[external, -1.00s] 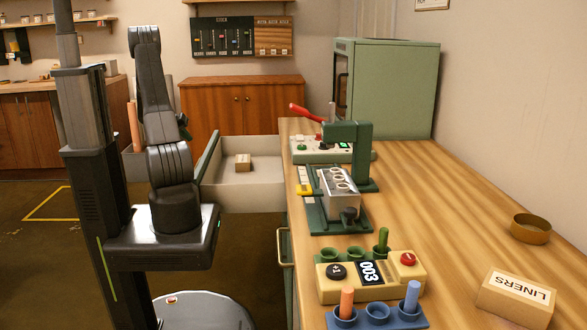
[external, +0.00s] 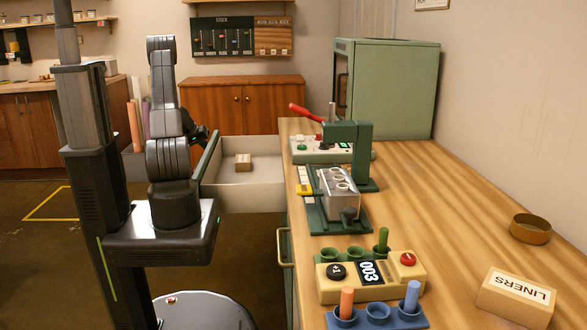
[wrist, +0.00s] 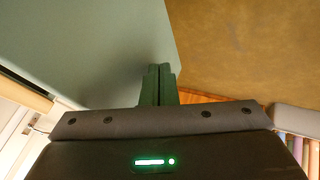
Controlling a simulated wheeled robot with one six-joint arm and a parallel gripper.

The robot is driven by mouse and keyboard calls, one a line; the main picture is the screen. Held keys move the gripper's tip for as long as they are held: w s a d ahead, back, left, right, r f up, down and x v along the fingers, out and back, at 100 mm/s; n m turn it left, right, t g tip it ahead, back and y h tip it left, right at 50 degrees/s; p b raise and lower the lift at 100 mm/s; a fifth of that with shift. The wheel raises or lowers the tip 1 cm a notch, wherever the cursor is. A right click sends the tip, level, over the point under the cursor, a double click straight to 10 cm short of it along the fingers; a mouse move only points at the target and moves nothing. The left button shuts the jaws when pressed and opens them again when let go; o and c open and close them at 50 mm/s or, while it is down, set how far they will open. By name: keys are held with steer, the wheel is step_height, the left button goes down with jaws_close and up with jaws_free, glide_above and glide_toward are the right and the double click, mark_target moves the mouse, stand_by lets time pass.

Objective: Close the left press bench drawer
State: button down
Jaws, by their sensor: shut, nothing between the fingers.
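The press bench drawer (external: 250,198) is pulled well out from the left side of the bench, its green front panel facing my arm. A small tan block lies inside it. My gripper (external: 207,139) is at the outer side of that front panel, partly hidden behind my arm. In the wrist view my gripper's dark green fingers (wrist: 158,84) are together, with nothing between them. The grey-green drawer front (wrist: 90,40) fills the upper left there, near the fingertips. I cannot tell whether they touch it.
The wooden bench top (external: 430,215) carries a green press (external: 347,150), a yellow counter box (external: 335,283) and a liners box (external: 515,295). A handle (external: 284,248) sits on the bench's near side. Open floor lies between my base and the drawer.

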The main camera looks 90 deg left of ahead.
steer(key=w+b, duration=0.2)
steer(key=w, duration=0.1)
steer(key=w+b, duration=0.3)
steer(key=w, duration=0.1)
steer(key=w+b, duration=0.2)
steer(key=w, duration=0.1)
steer(key=shift+w+f, duration=0.35)
steer(key=shift+w, duration=0.05)
steer(key=b, duration=0.3)
glide_above(268, 162)
steer(key=shift+a+r, duration=0.15)
steer(key=shift+r, duration=0.2)
steer(key=shift+s, duration=0.1)
